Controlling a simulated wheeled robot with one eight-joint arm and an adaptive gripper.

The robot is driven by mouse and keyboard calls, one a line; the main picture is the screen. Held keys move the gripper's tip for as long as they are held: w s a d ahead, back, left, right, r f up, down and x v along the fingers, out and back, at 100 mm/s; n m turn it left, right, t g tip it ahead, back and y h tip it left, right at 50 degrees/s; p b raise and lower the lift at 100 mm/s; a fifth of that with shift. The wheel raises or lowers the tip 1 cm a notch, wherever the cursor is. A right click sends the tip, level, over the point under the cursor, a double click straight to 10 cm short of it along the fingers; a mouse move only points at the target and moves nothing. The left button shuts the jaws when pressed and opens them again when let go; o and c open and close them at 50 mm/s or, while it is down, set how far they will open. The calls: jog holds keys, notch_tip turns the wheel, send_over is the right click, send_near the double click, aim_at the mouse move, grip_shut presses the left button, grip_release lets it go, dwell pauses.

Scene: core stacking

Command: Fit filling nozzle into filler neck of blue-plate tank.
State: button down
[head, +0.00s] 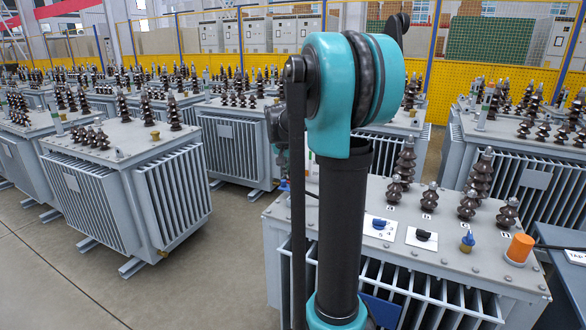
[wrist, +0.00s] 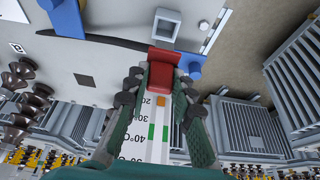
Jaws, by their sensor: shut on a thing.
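My gripper (wrist: 161,84) shows in the wrist view, its two dark green fingers shut on a red-ended piece (wrist: 165,66) with a white strip printed with a temperature scale. It seems to be the filling nozzle. Just beyond its red end is a square, hollow grey socket (wrist: 166,28), perhaps the filler neck; a gap seems to lie between them. In the head view the nearest grey tank (head: 450,262) carries a blue plate (head: 382,311) on its front, partly behind my arm. My arm hides the gripper and the held piece there.
The tank's top carries brown ribbed bushings (head: 480,178), a blue knob (head: 379,224), a black knob (head: 423,236) and an orange cap (head: 520,248). In the wrist view a blue fitting (wrist: 193,66) sits close right of the red end. Other tanks (head: 127,180) crowd around; floor is clear at lower left.

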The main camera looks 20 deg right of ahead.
aim_at(292, 184)
jog(key=shift+f, duration=1.5)
jog(key=shift+f, duration=1.85)
jog(key=c, duration=1.2)
grip_release()
jog(key=shift+r, duration=0.1)
jog(key=v, duration=1.2)
jog(key=s+a+f+n+y, duration=0.1)
jog(key=s+a+f+n, duration=0.1)
jog(key=s+f, duration=0.5)
jog(key=s+a+f+n+y, duration=0.1)
jog(key=s+a+f+n, duration=0.2)
jog(key=s+f, duration=0.4)
jog(key=s+a+f+n+t+y, duration=0.1)
jog(key=s+a+f+n, duration=0.2)
jog(key=s+f, duration=0.4)
jog(key=shift+s+a+f+n, duration=0.15)
jog(key=shift+s+n, duration=0.1)
jog(key=shift+s, duration=1.05)
jog(key=shift+s+a+f+n, duration=0.15)
jog(key=shift+s+n, duration=0.1)
jog(key=shift+s, duration=1)
jog(key=shift+c, duration=0.4)
